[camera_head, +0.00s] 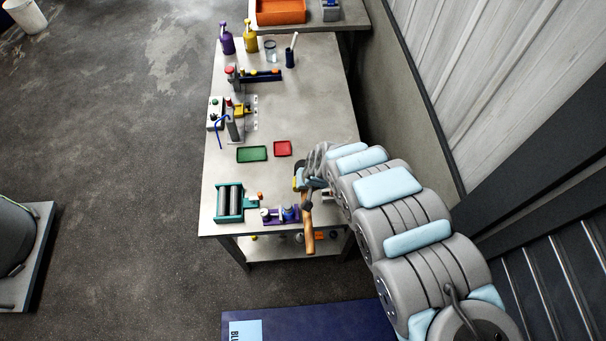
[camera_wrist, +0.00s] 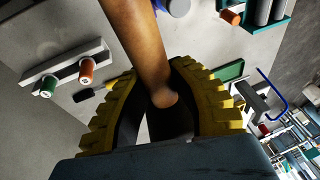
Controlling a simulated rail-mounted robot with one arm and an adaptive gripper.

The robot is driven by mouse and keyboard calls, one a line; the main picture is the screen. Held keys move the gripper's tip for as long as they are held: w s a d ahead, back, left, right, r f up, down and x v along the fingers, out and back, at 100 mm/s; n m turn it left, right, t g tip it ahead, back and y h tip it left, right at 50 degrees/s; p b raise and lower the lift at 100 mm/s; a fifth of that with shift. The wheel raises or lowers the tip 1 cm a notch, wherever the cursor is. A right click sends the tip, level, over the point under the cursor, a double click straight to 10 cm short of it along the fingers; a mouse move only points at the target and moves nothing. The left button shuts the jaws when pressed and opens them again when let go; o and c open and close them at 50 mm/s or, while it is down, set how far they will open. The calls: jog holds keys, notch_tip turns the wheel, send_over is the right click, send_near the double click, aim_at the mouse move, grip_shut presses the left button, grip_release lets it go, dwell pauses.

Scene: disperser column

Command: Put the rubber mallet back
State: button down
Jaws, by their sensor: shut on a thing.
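The rubber mallet's wooden handle (camera_head: 308,236) hangs out past the near right edge of the table in the head view. In the wrist view the brown handle (camera_wrist: 140,40) runs from between the jaws up out of the top of the picture, with a rounded end near the jaws. My gripper (camera_head: 303,184) is shut on the handle, its yellow ribbed fingers (camera_wrist: 163,108) on both sides of it. The mallet's head cannot be clearly told from the dark parts around my gripper. No holder for the mallet can be clearly made out.
A teal roller device (camera_head: 229,202) and a purple fixture (camera_head: 279,215) stand close left of my gripper. Green (camera_head: 252,154) and red (camera_head: 283,148) trays lie behind. The table's middle right (camera_head: 315,100) is clear. A blue surface (camera_head: 300,325) is in front.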

jog(key=shift+w+f+b, duration=0.5)
jog(key=shift+w+b, duration=0.25)
jog(key=shift+b, duration=0.4)
jog(key=shift+w+f+b, duration=0.45)
jog(key=shift+w+b, duration=0.25)
jog(key=shift+b, duration=0.45)
jog(key=shift+w+a+f+b, duration=0.1)
jog(key=shift+w+f+b, duration=0.15)
jog(key=shift+w+b, duration=0.5)
jog(key=shift+w+f+b, duration=0.2)
jog(key=shift+w+b, duration=0.1)
jog(key=shift+b, duration=0.85)
jog(key=shift+w+r, duration=0.15)
jog(key=shift+w, duration=0.15)
jog(key=shift+w+f, duration=0.25)
jog(key=shift+w, duration=0.45)
jog(key=w+f+b, duration=0.1)
jog(key=w+f, duration=0.1)
jog(key=w+f+b, duration=0.1)
jog(key=w+f, duration=0.2)
jog(key=shift+f, duration=0.35)
jog(key=shift+f, duration=0.1)
